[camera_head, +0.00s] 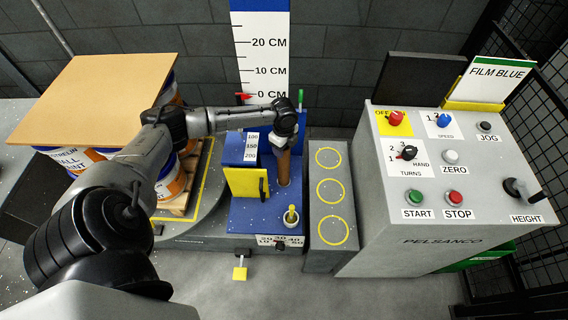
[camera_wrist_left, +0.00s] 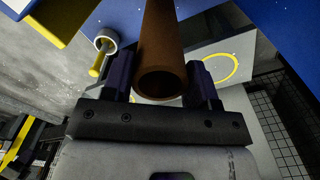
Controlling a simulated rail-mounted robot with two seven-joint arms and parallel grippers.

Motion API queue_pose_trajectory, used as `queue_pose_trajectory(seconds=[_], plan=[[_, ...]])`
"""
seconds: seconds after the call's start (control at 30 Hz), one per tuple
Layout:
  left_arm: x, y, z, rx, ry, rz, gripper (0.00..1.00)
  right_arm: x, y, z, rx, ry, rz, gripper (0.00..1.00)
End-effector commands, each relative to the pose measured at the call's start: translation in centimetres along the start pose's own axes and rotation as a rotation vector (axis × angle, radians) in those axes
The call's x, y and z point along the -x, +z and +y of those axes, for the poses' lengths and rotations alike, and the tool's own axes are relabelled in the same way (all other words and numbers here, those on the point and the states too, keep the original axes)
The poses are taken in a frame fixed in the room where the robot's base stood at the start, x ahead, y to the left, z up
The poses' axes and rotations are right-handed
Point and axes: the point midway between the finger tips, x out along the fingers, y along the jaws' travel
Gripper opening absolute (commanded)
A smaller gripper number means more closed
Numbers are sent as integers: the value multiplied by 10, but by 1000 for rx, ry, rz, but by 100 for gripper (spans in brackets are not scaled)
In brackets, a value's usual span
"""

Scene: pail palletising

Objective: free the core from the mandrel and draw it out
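The core, a brown tube (camera_head: 283,168), stands upright on the blue machine deck in the head view. My left gripper (camera_head: 284,126) is at its upper end, coming from the left. In the left wrist view the core (camera_wrist_left: 160,45) shows its open round end close to the palm, between the two fingers of my left gripper (camera_wrist_left: 161,72). Narrow gaps seem to show beside the tube, so the fingers look open around it. The mandrel is not distinguishable; the core and gripper hide that area. My right gripper is not in view.
The control console (camera_head: 440,215) is further right, pails under a board (camera_head: 95,98) left. A scale board (camera_head: 262,50) stands behind.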

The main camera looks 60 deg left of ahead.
Motion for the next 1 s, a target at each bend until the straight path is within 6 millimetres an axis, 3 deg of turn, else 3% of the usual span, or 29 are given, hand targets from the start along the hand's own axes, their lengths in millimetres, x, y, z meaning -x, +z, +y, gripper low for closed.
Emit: queue_pose_trajectory(seconds=[0.2, 0.23, 0.47, 1.0], plan=[[0, 0, 0, 0, 0, 0, 29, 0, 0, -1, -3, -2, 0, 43], [0, 0, 0, 0, 0, 0, 50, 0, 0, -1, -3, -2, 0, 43], [0, 0, 0, 0, 0, 0, 29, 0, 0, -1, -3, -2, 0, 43], [9, 0, 0, 0, 0, 0, 28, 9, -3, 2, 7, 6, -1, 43]])
